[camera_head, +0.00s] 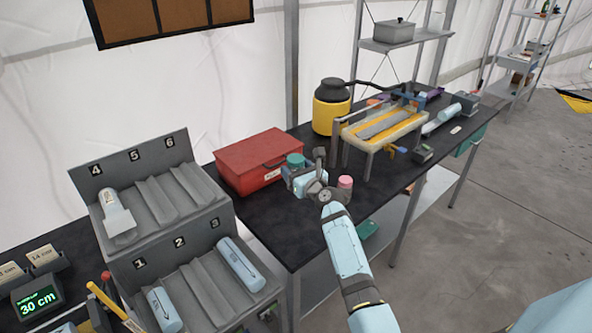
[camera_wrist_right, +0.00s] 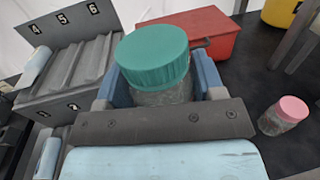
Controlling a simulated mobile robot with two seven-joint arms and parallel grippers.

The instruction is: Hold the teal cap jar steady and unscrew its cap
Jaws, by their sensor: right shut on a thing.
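The teal cap jar stands upright on the dark table, its teal cap (camera_wrist_right: 153,56) on top and its clear body (camera_wrist_right: 168,94) below. In the head view its cap (camera_head: 295,160) shows just in front of the red box. My right gripper (camera_head: 303,182) is around the jar's body, shut on it, with the blue fingers on either side in the right wrist view (camera_wrist_right: 165,88). The cap is above the fingers and sits on the jar. The lower part of the jar is hidden behind my gripper. My left gripper does not show.
A pink-capped jar (camera_wrist_right: 285,114) stands right of my right gripper, apart from it; it also shows in the head view (camera_head: 345,183). A red box (camera_head: 258,160) is close behind. A grey numbered rack (camera_head: 180,215) stands left, and a yellow container (camera_head: 331,112) stands behind right.

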